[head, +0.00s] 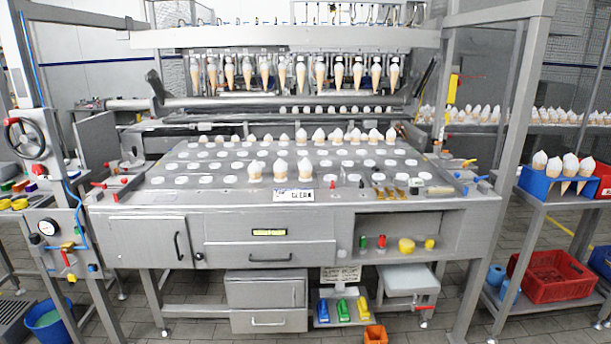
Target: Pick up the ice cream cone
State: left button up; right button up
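Several ice cream cones with white tops stand on the steel machine table; one row is at the back, with a cone (319,136) near its middle. More cones (247,72) hang point-down in a row under the machine's overhead bar. Neither of my grippers shows in the head view.
The steel table (220,195) has many round white spots and a small sign (293,196) at its front edge. Steel posts flank it. A red crate (552,277) sits low on the right. A blue bucket (45,322) is on the floor at left.

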aim_at(304, 167)
jog(key=i+l, duration=0.15)
jog(key=i, duration=0.95)
